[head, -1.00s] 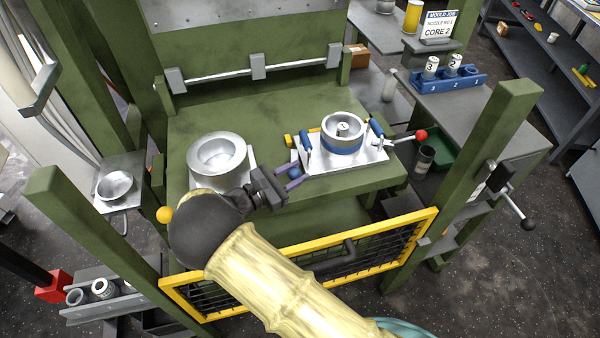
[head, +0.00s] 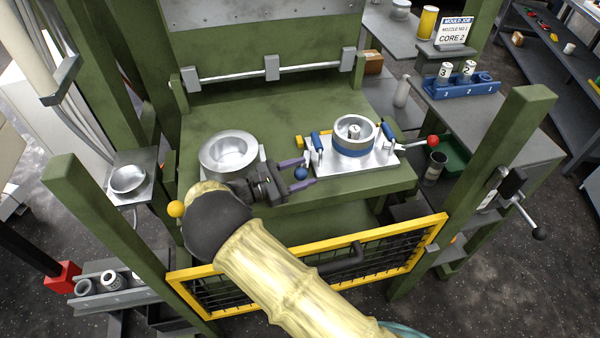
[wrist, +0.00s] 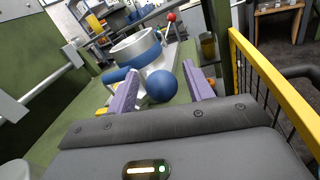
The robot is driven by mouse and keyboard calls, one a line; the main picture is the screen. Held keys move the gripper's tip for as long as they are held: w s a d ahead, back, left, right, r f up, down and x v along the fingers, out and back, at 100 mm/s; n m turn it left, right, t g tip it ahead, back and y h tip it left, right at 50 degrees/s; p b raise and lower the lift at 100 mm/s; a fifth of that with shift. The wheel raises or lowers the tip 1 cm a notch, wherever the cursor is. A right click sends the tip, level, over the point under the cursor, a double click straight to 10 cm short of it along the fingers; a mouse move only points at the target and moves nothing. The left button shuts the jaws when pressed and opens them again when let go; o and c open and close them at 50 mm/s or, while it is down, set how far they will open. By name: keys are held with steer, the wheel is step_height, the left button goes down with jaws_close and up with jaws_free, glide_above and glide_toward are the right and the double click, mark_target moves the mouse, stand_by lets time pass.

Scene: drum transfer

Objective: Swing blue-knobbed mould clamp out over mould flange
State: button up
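The mould (head: 354,137), a silver cylinder with a blue band, stands on a bright flange plate (head: 378,161) on the green press table. The clamp's round blue knob (head: 301,173) is at the plate's near left corner; the clamp arm behind it is hidden. In the wrist view the knob (wrist: 161,86) appears between my purple fingers, nearer the left one. My gripper (head: 304,173) is open, its fingers to either side of the knob with a gap visible on the right. Whether the left finger touches it I cannot tell.
A silver bowl-shaped ring (head: 230,153) sits left of my gripper. Two blue-handled toggles (head: 316,140) flank the mould, and a red-knobbed lever (head: 433,140) sticks out right. A yellow mesh guard (head: 310,267) runs along the front. A green post (head: 480,190) stands right.

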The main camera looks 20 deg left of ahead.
step_height(320, 180, up, 10)
steer(key=shift+f, duration=0.1)
stand_by(0.6)
steer(key=shift+c, duration=0.4)
